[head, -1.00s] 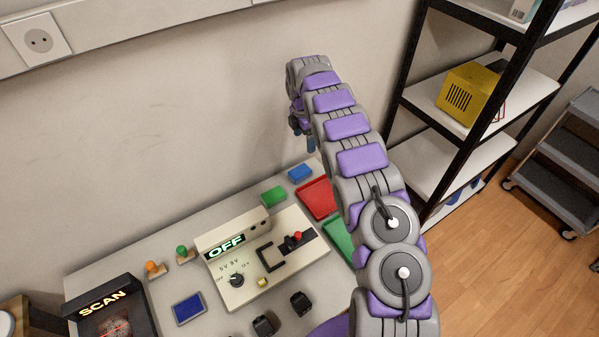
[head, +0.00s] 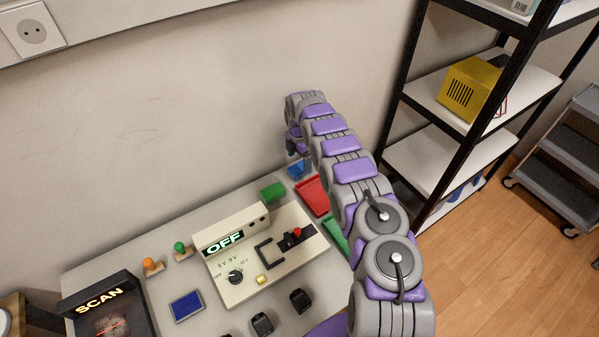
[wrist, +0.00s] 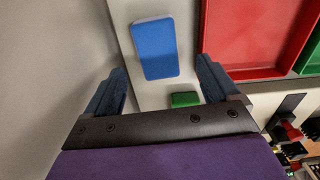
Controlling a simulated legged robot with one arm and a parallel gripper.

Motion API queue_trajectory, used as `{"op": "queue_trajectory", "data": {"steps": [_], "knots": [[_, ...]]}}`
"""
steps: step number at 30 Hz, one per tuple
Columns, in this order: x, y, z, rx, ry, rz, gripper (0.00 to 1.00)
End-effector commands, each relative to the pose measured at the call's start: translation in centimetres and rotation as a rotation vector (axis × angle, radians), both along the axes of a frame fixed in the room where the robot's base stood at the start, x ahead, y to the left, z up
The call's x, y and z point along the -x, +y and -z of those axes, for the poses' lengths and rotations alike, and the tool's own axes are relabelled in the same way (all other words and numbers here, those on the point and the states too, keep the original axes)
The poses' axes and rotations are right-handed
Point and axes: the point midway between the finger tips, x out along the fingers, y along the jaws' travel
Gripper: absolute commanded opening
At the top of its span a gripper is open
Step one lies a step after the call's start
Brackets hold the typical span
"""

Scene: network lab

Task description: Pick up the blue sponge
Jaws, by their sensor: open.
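The blue sponge (wrist: 156,48) lies flat on the table near the wall. In the head view the blue sponge (head: 296,171) is partly hidden below my gripper (head: 298,155). In the wrist view my gripper (wrist: 165,88) is open, with one finger to each side of the sponge's line. The sponge shows between and beyond the fingertips, and nothing is held. In the head view the gripper hangs just above the sponge; I cannot tell the exact gap.
A green sponge (head: 272,192) lies close to the blue one. A red tray (head: 312,194) and a green tray (head: 334,231) lie to the right. The switch box (head: 238,277) reading OFF stands in front. The wall (head: 150,130) rises behind the table.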

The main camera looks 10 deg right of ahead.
Motion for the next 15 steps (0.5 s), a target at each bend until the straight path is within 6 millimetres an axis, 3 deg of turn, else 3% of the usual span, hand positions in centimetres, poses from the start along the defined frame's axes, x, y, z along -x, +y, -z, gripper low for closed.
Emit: {"op": "queue_trajectory", "data": {"steps": [8,15], "knots": [[-0.2,0.0,2.0,0.000,-0.003,0.000,0.88],[-0.5,-0.2,5.5,0.000,-0.001,0.001,0.88]]}}
